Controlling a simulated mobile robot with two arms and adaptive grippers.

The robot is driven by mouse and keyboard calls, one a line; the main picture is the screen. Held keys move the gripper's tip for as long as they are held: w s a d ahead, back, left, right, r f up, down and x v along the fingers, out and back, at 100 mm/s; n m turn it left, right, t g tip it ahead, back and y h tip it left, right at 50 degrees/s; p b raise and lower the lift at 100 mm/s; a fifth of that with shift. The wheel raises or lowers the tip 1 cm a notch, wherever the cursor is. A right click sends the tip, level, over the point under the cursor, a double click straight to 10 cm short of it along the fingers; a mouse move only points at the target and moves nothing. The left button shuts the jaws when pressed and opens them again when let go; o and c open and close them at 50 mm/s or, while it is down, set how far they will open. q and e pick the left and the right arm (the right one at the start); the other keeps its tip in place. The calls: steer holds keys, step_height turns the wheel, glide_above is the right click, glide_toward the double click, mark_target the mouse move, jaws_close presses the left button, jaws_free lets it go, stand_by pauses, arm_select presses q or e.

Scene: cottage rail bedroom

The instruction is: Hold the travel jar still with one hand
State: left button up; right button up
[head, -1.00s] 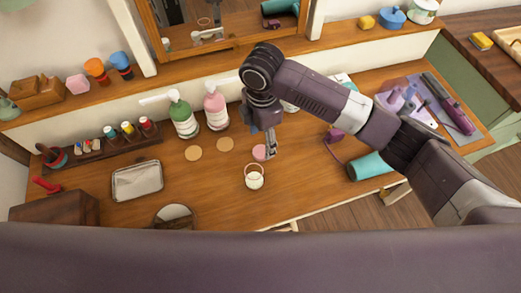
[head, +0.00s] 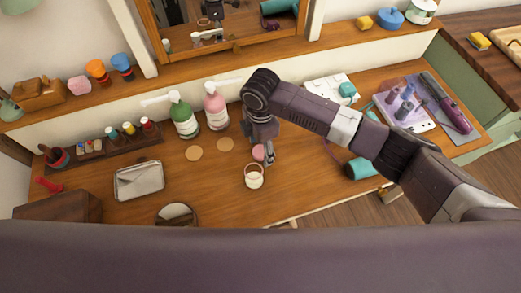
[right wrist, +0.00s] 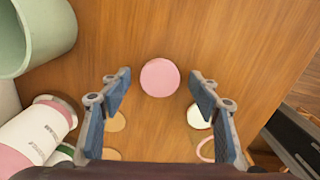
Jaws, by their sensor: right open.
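A small whitish jar with a pinkish rim (head: 254,178), which looks like the travel jar, stands upright on the wooden dresser top. A flat pink disc (head: 257,153), perhaps a lid, lies just behind it. My right gripper (head: 270,160) hangs low beside the disc, just behind and right of the jar. In the right wrist view its fingers (right wrist: 160,90) are apart and empty. The pink disc (right wrist: 160,77) shows between and beyond them. The jar's rim (right wrist: 206,150) shows near the right finger, which hides part of the jar. My left gripper is not in view.
Green (head: 184,118) and pink (head: 215,106) pump bottles stand behind, with two tan discs (head: 195,153) before them. A teal cylinder (head: 362,168) lies right. Free wood surrounds the jar.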

mark_target(261, 151)
steer(key=shift+c, duration=0.4)
steer(key=c, duration=0.8)
steer(key=shift+r, duration=0.1)
step_height(261, 151, up, 20)
steer(key=shift+f+b, duration=0.1)
steer(key=shift+b, duration=0.6)
